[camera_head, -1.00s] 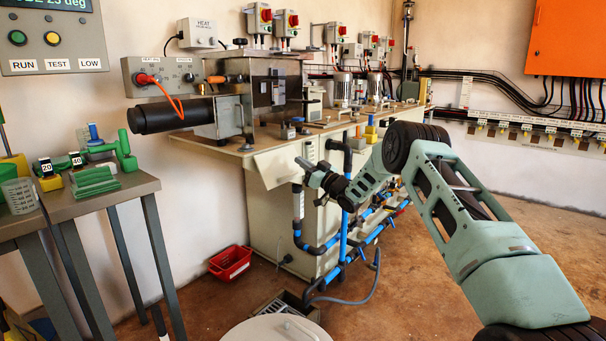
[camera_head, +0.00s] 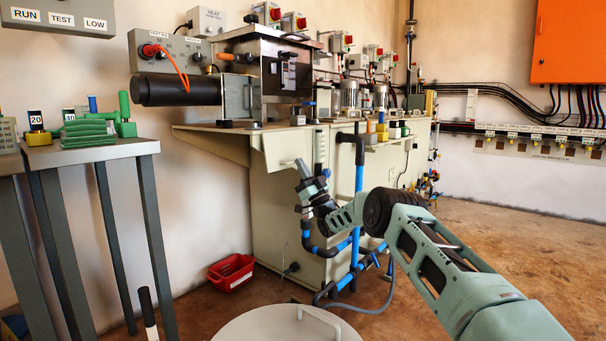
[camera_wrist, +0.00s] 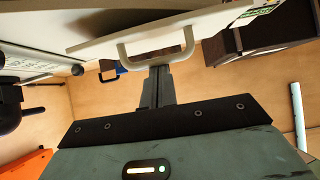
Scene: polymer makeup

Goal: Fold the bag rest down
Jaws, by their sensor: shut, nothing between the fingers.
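A cream panel, which looks like the bag rest (camera_head: 285,150), sits at the front edge of the bench with its face tilted. In the wrist view a cream panel (camera_wrist: 205,25) with a U-shaped handle (camera_wrist: 155,50) fills the top. My gripper (camera_head: 299,165) is raised in front of the panel in the head view. In the wrist view my gripper (camera_wrist: 159,72) is shut and empty, with its tips at or just below the handle. I cannot tell whether they touch it. The panel's hinge is not clear.
The bench (camera_head: 225,130) carries a dark cylinder (camera_head: 178,90) and a metal box. Blue pipes (camera_head: 357,205) run below, close to my arm. A red bin (camera_head: 231,272) and a round pale lid (camera_head: 285,325) are on the floor. A grey table (camera_head: 95,150) stands left. Floor at right is clear.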

